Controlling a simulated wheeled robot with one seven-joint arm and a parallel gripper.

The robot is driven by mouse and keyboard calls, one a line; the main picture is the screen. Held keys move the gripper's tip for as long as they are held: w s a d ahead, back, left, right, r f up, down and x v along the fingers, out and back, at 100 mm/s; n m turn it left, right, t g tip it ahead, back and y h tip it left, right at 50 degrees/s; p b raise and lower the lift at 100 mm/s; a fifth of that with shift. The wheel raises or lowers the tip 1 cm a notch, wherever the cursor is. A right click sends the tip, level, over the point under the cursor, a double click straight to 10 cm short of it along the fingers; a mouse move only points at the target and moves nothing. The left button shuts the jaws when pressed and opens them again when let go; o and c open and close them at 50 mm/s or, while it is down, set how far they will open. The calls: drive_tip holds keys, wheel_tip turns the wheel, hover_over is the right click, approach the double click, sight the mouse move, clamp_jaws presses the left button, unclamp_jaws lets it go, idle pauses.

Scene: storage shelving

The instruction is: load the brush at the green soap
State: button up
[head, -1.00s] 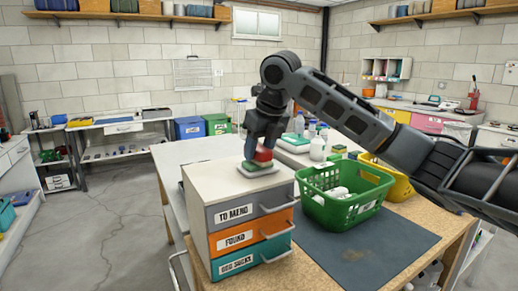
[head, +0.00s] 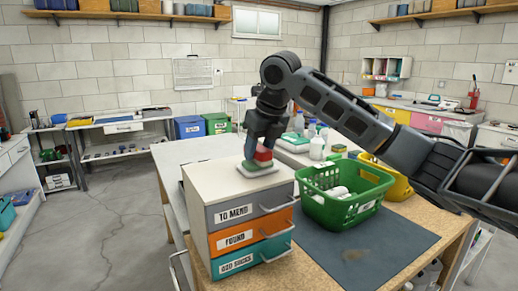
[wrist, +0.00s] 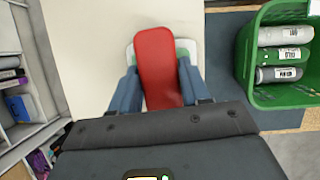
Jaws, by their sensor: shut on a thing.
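My gripper (head: 259,146) is shut on a red brush (wrist: 158,62) and points down over the top of the drawer unit. In the head view the brush (head: 263,155) is low over the green soap (head: 249,164), which shows as a thin green strip. I cannot tell whether brush and soap touch. The soap sits on a pale dish (head: 260,173) on the unit's top.
The drawer unit (head: 222,183) has grey, orange and teal drawers with protruding handles. A green basket (head: 345,213) holding several rolled items stands close to its right, on a dark mat (head: 372,251). Bottles (head: 317,148) stand behind. The unit's top is otherwise clear.

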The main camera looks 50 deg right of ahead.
sight(259, 148)
drive_tip(key=shift+r+p, duration=2.7)
drive_tip(key=shift+r, duration=0.8)
